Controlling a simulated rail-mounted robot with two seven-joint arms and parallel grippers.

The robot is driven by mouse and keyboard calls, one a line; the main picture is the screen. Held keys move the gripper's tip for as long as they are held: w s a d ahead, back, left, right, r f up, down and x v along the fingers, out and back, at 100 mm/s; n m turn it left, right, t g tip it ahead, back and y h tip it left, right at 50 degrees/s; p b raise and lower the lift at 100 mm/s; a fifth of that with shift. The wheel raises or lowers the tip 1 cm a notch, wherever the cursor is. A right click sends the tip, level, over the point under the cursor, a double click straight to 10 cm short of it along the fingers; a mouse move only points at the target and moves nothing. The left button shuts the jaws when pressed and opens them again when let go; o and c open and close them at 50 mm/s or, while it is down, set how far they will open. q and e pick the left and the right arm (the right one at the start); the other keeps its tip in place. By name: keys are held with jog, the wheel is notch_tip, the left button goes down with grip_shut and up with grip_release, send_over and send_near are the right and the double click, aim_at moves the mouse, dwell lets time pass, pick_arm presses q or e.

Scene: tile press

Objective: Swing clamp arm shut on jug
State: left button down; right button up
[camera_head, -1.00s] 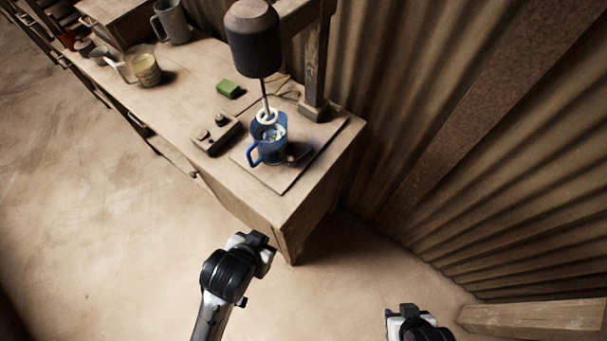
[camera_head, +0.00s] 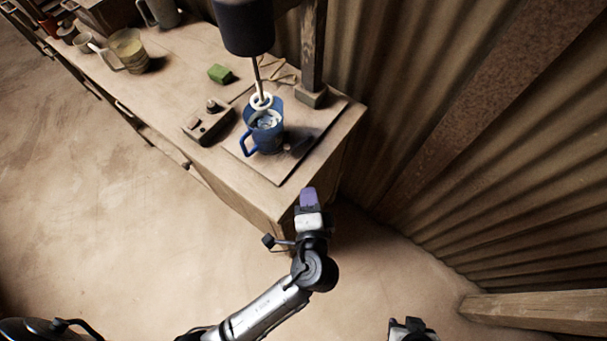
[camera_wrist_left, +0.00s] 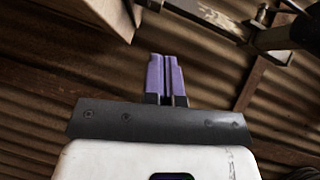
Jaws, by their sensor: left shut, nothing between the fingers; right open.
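The blue jug (camera_head: 266,136) stands upright on a board on the bench, under a stirrer (camera_head: 245,25) whose ringed shaft reaches down to its mouth. A small dark part (camera_head: 291,146) lies close against the jug's right side; it may be the clamp arm, but its shape is unclear. My left gripper (camera_head: 308,194), with purple fingers, is near the bench's front right corner, right of and nearer than the jug. Its fingers are together and empty in the left wrist view (camera_wrist_left: 166,78). My right gripper (camera_head: 408,326) is low at the bottom edge, away from the bench, and partly cut off.
A control box (camera_head: 208,122) and a green block (camera_head: 220,73) lie left of the jug. A wooden post (camera_head: 313,50) rises behind it, with a corrugated wall (camera_head: 440,110) to the right. A dark metal bar (camera_wrist_left: 215,18) crosses the left wrist view's top right. The floor is clear.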

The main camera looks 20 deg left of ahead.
pick_arm(q)
send_near(298, 144)
jog(key=shift+w+d+r+b, duration=0.15)
jog(key=shift+w+r+b, duration=0.1)
jog(key=shift+w+r, duration=0.3)
jog(key=shift+w+d+r+b, duration=0.15)
jog(key=shift+w+r+b, duration=0.05)
jog(key=shift+w+r, duration=0.3)
jog(key=a, duration=0.1)
jog(key=w+a, duration=0.1)
jog(key=shift+a+f, duration=0.35)
jog(key=shift+f, duration=0.05)
jog(key=shift+w+a+f, duration=0.1)
jog(key=shift+w+a, duration=0.15)
jog(key=shift+a, duration=0.2)
